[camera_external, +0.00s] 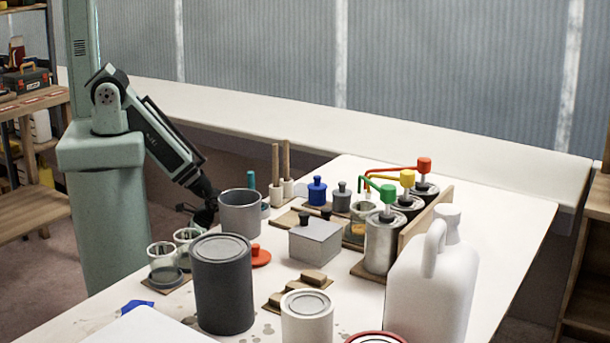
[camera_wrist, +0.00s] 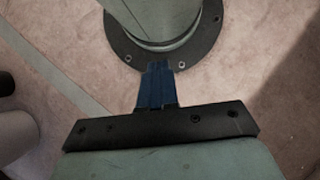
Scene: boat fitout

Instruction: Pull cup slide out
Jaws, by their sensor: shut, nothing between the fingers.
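No part that I can clearly name as the cup slide shows. Two clear glass cups (camera_external: 164,262) stand at the left of the white table, the front one on a brown base; they may belong to it. My gripper (camera_external: 203,216) is at the table's left edge, behind and left of a grey open pot (camera_external: 240,212) and near the glass cups. The pot partly hides it. In the wrist view my gripper's blue fingers (camera_wrist: 158,68) are together with nothing between them.
A dark grey can (camera_external: 223,285) stands in front of the pot. A red knobbed lid (camera_external: 261,257), a grey box (camera_external: 315,241), pump dispensers (camera_external: 383,243) and a white jug (camera_external: 433,285) crowd the table. The far right strip of table (camera_external: 500,215) is clear.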

